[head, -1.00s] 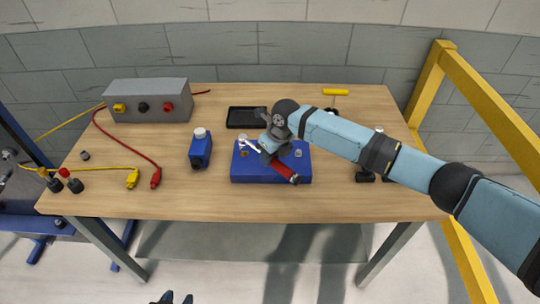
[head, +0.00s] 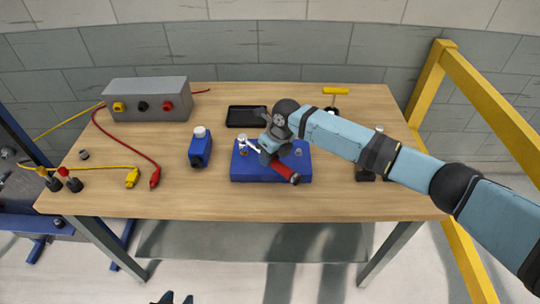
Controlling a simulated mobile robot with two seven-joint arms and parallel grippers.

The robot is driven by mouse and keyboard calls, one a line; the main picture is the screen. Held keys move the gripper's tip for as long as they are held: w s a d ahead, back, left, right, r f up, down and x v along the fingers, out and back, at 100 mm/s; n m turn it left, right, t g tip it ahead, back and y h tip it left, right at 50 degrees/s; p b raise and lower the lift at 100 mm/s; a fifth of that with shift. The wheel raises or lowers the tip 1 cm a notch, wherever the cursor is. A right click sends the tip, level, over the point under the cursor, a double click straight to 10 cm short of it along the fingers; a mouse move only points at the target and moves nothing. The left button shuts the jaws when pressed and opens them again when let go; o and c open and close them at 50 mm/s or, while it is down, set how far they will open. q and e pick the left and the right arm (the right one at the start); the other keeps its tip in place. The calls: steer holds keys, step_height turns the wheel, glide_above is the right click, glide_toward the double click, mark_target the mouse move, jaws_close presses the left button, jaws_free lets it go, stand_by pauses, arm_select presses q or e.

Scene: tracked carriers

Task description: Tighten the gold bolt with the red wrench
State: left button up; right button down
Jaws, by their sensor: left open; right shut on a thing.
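The red wrench (head: 284,169) lies slanted over the blue block (head: 240,176), its red handle pointing to the lower right. Its silver head (head: 249,146) is at the block's left side, at the gold bolt (head: 244,153). I cannot tell whether the head is around the bolt or just beside it. My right gripper (head: 264,150) is shut on the wrench and hides part of it. A grey bolt (head: 298,152) stands on the block's right side. My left gripper (head: 174,299) is open at the bottom edge, mostly out of view, away from the table.
A blue bottle with a white cap (head: 199,150) stands left of the block, and a black tray (head: 243,117) lies behind it. A grey box (head: 148,100) with cables is at the back left. A yellow-handled tool (head: 335,91) is behind right. A yellow frame (head: 485,110) borders the right.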

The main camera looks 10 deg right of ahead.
steer(key=shift+f+b, duration=0.55)
stand_by(1.1)
steer(key=shift+f, duration=0.35)
steer(key=shift+b, duration=0.3)
stand_by(0.4)
steer(key=c, duration=1.7)
jaws_free()
jaws_close()
steer(key=shift+s+a+r+m+p, duration=0.2)
steer(key=shift+a+m+p, duration=0.1)
steer(key=shift+p, duration=0.15)
steer(key=shift+s+a+f+m, duration=0.15)
steer(key=shift+a+m, duration=0.05)
steer(key=shift+m, duration=0.1)
